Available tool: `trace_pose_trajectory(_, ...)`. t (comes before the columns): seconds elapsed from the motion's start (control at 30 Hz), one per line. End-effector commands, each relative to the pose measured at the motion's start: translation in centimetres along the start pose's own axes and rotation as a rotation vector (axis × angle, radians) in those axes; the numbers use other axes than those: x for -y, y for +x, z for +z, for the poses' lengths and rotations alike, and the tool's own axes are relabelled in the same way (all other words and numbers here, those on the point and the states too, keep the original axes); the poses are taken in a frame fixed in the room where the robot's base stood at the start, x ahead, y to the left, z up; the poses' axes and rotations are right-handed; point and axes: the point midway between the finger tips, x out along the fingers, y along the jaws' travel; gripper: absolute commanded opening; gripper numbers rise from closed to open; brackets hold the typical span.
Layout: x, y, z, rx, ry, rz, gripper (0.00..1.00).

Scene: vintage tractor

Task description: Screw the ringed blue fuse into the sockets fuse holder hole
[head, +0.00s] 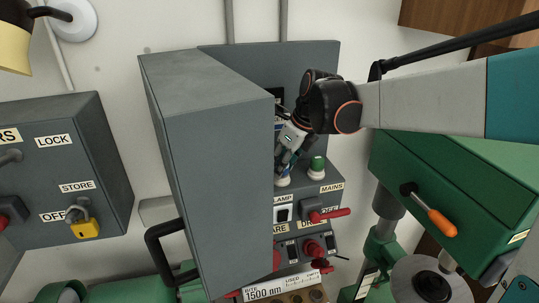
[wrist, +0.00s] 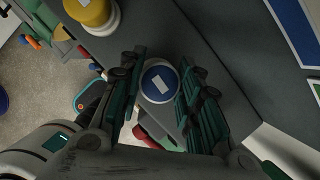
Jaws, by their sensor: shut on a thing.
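The blue fuse (wrist: 160,82) has a round blue cap with a pale label and a white rim in the wrist view. My gripper (wrist: 160,75) is shut on it, one dark green finger on each side. In the head view my gripper (head: 285,162) reaches down behind the open grey door to the fuse ledge, and a white round piece (head: 283,182) shows under its fingers. I cannot tell whether the fuse is seated or above its hole. The sockets label is not readable, and the hole is hidden.
A green fuse (head: 317,164) stands on the ledge right of my gripper. A yellow fuse (wrist: 90,10) shows in the wrist view. The grey door (head: 210,170) stands close left of my gripper. Red-handled switches (head: 328,215) sit below. A green cabinet (head: 460,180) lies under my arm.

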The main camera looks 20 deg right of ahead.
Motion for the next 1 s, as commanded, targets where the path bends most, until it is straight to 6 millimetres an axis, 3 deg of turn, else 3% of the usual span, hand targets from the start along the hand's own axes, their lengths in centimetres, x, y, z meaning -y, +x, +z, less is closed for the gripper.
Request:
trace_pose_trajectory(0.2,-0.1,0.02,-0.07,0.0,0.114,-0.049,0.18)
trace_pose_trajectory(1.0,-0.18,-0.05,-0.17,0.001,0.264,-0.111,0.18)
